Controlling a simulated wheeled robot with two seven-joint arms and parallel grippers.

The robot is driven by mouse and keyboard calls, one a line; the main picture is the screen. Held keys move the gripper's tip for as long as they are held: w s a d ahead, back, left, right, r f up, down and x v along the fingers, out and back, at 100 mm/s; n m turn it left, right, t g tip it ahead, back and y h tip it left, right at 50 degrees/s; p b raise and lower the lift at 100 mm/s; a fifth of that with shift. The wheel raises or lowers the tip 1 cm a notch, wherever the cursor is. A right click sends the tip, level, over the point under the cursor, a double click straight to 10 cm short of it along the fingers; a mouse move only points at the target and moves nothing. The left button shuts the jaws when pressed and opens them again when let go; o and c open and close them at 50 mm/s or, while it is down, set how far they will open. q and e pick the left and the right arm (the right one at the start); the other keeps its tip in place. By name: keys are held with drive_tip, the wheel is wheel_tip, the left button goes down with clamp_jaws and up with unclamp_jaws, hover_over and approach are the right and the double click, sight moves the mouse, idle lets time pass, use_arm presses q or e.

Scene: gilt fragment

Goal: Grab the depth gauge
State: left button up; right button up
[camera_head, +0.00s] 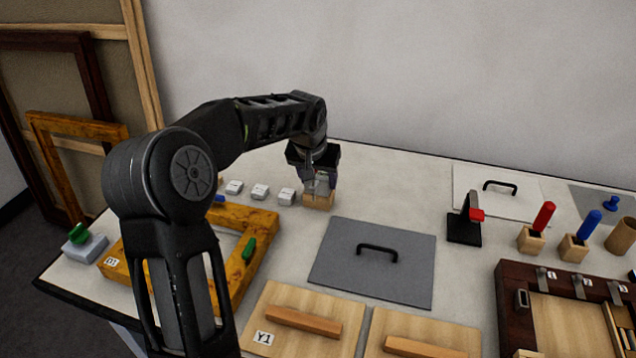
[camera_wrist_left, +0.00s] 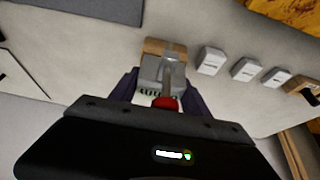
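A small grey device with a red knob, which looks like the depth gauge (camera_wrist_left: 151,73), stands in a wooden block (camera_wrist_left: 155,47) in the left wrist view. In the head view the wooden block (camera_head: 318,201) stands at the back of the table, and the device is partly hidden by my gripper. My left gripper (camera_head: 319,184) points down over it, its dark fingers spread on either side of the grey body. Whether they touch it I cannot tell. My right gripper is not in view.
Several white labelled blocks (camera_head: 260,191) stand just left of the wooden block. A grey lid with a black handle (camera_head: 340,266) lies in front. A black stand with a red part (camera_head: 464,229) is to the right. A gilt frame (camera_head: 262,220) lies at left, near my arm.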

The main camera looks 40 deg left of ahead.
sight(318, 174)
use_arm(q)
drive_tip(key=c, duration=0.9)
drive_tip(key=shift+c, duration=0.2)
wheel_tip(318, 174, up, 10)
drive_tip(key=shift+r, duration=0.1)
idle(0.5)
